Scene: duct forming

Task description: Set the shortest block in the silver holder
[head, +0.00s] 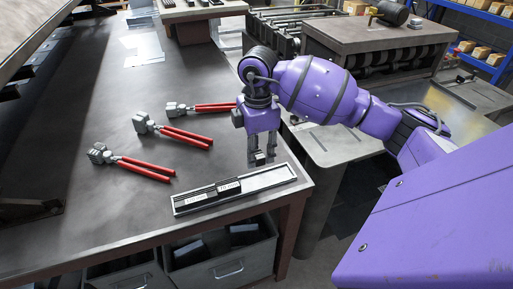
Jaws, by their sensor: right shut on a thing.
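The silver holder (268,181) is a long shallow tray lying near the front right edge of the grey table. Dark blocks (212,192) with pale markings sit in its left and middle part. The right part of the holder is bare. My right gripper (262,160) points down just above and behind the holder's right part. It is shut on a small dark block, which is mostly hidden by the fingers. I cannot compare the block lengths clearly from here. My left gripper is not in view.
Three red-handled tools (145,169) lie on the table (75,215) left of and behind the holder. White sheets (143,48) lie farther back. Grey bins (222,262) sit under the front edge.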

